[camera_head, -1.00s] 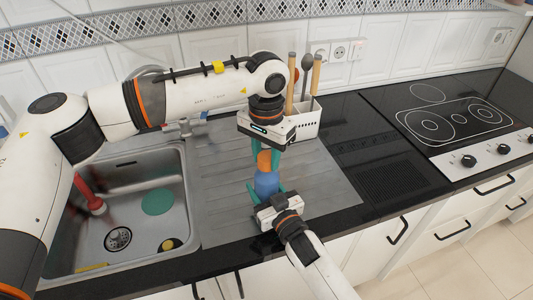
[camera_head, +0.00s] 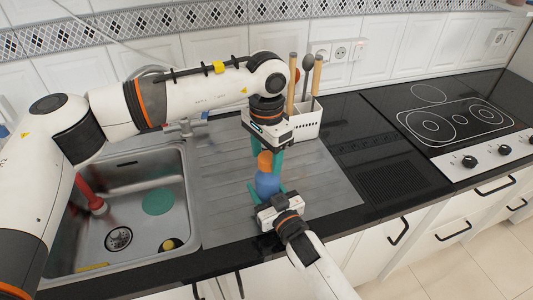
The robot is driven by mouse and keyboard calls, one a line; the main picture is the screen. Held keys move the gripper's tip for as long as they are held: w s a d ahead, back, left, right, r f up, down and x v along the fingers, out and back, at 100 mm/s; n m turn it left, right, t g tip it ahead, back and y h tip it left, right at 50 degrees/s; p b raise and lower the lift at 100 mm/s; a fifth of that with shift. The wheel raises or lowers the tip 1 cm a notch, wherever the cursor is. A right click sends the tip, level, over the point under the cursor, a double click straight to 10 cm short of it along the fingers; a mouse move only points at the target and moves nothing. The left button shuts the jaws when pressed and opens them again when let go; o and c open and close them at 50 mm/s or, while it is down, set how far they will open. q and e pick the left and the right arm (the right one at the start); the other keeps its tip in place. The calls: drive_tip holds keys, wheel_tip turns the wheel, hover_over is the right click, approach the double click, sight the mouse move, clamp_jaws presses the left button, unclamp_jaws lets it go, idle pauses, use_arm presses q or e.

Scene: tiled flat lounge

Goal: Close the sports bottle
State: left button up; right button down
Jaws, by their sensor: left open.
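The sports bottle, with a blue body (camera_head: 267,184) and an orange top (camera_head: 265,161), stands upright on the grey drainboard. My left gripper (camera_head: 267,156) points down from above, its teal fingers open and spread to either side of the orange top. My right gripper (camera_head: 268,190) reaches in from the front, with its teal fingers on both sides of the lower blue body, apparently shut on it. The bottle's base is partly hidden by the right gripper. Whether the orange top is fully seated cannot be seen.
A sink (camera_head: 130,215) with a red object (camera_head: 92,196) and a teal disc (camera_head: 158,201) lies left. A white utensil holder (camera_head: 307,122) stands close behind my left gripper. A black hob (camera_head: 460,120) is at right. The drainboard (camera_head: 325,185) right of the bottle is clear.

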use_arm(q)
drive_tip(key=shift+r, duration=2.25)
drive_tip(key=shift+c, duration=0.3)
